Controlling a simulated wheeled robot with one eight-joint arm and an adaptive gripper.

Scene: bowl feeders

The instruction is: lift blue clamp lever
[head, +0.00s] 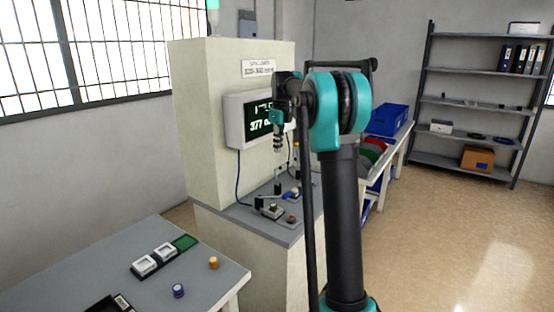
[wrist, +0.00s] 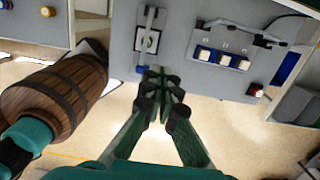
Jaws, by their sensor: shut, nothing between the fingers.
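My gripper (wrist: 160,78) is shut and empty in the wrist view. Its fingertips are over the front edge of a grey worktop (wrist: 120,45), close to a grey bracket-like fixture (wrist: 148,40) with a pale square piece. In the head view my arm hides part of the worktop.
A wooden barrel (wrist: 60,95) stands at left in the wrist view. A machine cabinet with a display (head: 258,120) backs the worktop. A grey table (head: 90,270) is at front left.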

